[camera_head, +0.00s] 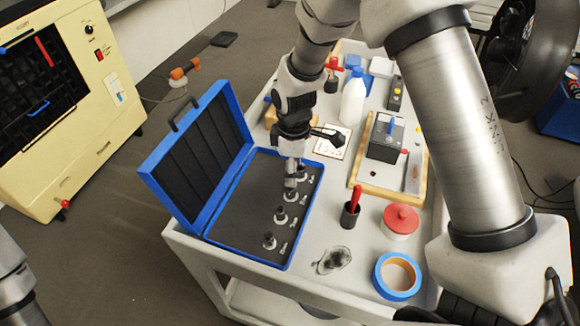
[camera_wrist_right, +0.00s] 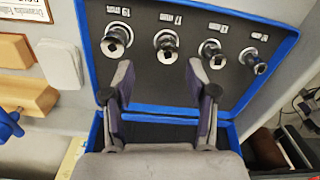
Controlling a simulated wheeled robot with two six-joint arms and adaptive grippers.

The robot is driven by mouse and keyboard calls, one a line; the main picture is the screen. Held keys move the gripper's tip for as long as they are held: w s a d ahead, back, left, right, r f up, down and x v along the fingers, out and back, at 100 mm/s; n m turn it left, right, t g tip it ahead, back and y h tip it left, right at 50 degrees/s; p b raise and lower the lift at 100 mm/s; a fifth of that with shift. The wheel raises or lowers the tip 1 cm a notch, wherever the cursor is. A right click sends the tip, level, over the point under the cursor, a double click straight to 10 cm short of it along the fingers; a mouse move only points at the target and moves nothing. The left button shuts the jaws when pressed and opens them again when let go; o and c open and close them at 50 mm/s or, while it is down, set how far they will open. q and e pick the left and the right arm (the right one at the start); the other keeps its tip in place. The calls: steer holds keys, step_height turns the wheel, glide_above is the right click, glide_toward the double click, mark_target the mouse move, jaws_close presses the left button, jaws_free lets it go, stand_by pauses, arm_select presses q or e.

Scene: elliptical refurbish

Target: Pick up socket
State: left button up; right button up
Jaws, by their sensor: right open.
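An open blue case (camera_head: 222,232) lies on the cart with dark foam inside. Several silver sockets stand in a row along its right side, with small silver pieces beside them. The nearest socket (camera_head: 269,241) shows clearly in the head view; the far ones are partly behind my gripper. The wrist view shows sockets under white number labels, among them the leftmost socket (camera_wrist_right: 115,40) and the second socket (camera_wrist_right: 166,46). My right gripper (camera_head: 291,180) points down over the row. In the wrist view its fingers (camera_wrist_right: 159,75) are apart and empty, by the second and third sockets (camera_wrist_right: 212,53).
The case lid (camera_head: 197,155) stands up at the left. A black cup with a red handle (camera_head: 350,213), a red-lidded jar (camera_head: 400,221), blue tape (camera_head: 397,276), a white bottle (camera_head: 352,100) and a wooden tray (camera_head: 375,190) crowd the cart (camera_head: 215,262).

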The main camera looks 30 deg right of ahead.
mark_target(291, 189)
steer(key=f, duration=0.1)
steer(key=s+a+f, duration=0.1)
steer(key=shift+s+f+p, duration=0.2)
steer(key=shift+f+p, duration=0.1)
steer(key=f, duration=0.2)
steer(key=w+f, duration=0.1)
steer(key=f, duration=0.1)
steer(key=shift+d+f, duration=0.15)
steer(key=shift+f, duration=0.1)
steer(key=shift+s+r, duration=0.1)
steer(key=shift+s, duration=0.05)
steer(key=shift+s+r, duration=0.1)
steer(key=c, duration=0.4)
jaws_close()
